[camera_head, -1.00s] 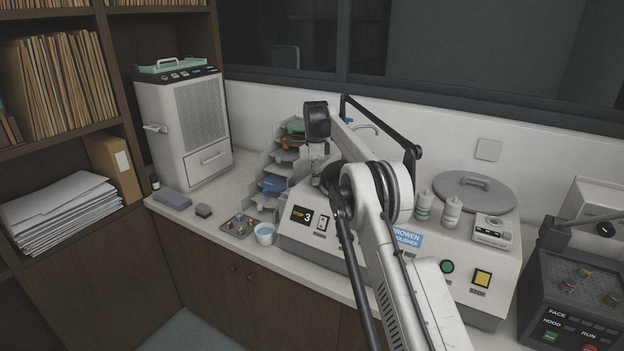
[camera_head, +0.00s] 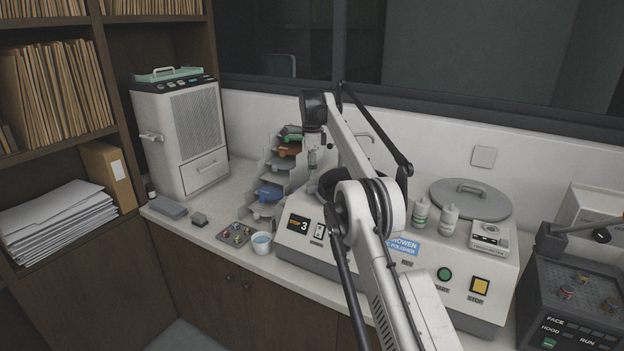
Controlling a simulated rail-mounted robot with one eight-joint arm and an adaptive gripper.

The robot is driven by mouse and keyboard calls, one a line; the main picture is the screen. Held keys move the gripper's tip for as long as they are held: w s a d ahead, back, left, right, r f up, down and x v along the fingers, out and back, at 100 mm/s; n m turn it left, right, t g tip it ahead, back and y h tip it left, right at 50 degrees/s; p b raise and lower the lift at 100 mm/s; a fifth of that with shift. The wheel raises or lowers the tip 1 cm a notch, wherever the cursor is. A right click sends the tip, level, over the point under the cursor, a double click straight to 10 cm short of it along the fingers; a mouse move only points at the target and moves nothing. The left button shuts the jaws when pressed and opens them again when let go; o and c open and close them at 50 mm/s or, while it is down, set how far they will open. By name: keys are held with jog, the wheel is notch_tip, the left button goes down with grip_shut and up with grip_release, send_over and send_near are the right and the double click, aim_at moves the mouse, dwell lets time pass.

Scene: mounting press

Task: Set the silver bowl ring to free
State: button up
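The white polisher (camera_head: 455,259) stands on the counter with a labelled front. A dark round bowl opening (camera_head: 328,181) shows at its left end, mostly covered by my arm. I cannot make out a silver bowl ring or its setting there. My gripper (camera_head: 313,171) points down from the wrist, just left of and above the dark bowl. It is small and partly lost against the background, so I cannot tell whether its fingers are open or whether it touches anything.
A grey lid (camera_head: 470,198) covers the polisher's right end, with two white bottles (camera_head: 420,212) beside it. Stacked trays (camera_head: 269,193), a small cup (camera_head: 261,243) and a parts tray (camera_head: 236,235) stand left of the polisher. A dark machine (camera_head: 575,285) is at right.

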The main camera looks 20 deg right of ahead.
jog(key=shift+r, duration=0.65)
jog(key=shift+r, duration=0.3)
jog(key=s+a+r+n+t+b, duration=0.4)
jog(key=s+r+n, duration=0.4)
jog(key=s+r, duration=0.6)
jog(key=s+a+n+b, duration=0.25)
jog(key=s+n, duration=0.25)
jog(key=s, duration=1.3)
jog(key=s+a+f+n+t+b, duration=0.1)
jog(key=s+f+n, duration=0.2)
jog(key=s+f, duration=0.7)
jog(key=s+a+f+n+t+b, duration=0.2)
jog(key=s+f+n, duration=0.2)
jog(key=s+f, duration=0.7)
jog(key=s, duration=0.5)
jog(key=shift+s+n, duration=0.3)
